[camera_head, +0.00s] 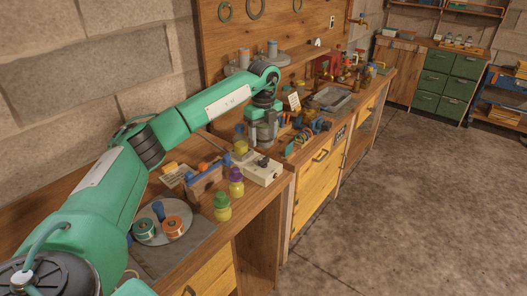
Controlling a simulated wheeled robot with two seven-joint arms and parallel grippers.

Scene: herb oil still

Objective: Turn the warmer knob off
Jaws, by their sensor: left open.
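A cream box (260,172) that looks like the warmer sits near the front edge of the wooden bench. A small dark knob (263,161) shows on its top; I cannot tell which way it is turned. My left arm reaches in from the left, and my left gripper (262,142) points down just behind and above the box. It is open, with its fingers apart from the knob as far as I can see. Its fingertips are small and crowded by items behind, so their exact gap is hard to see. My right gripper is out of view.
Yellow-green (222,207) and purple-capped (236,182) bottles stand left of the box, near a wooden caddy (203,183). A round tray (148,236) holds two spools. Coloured tools (305,140) crowd the bench to the right. The concrete floor (420,200) is clear.

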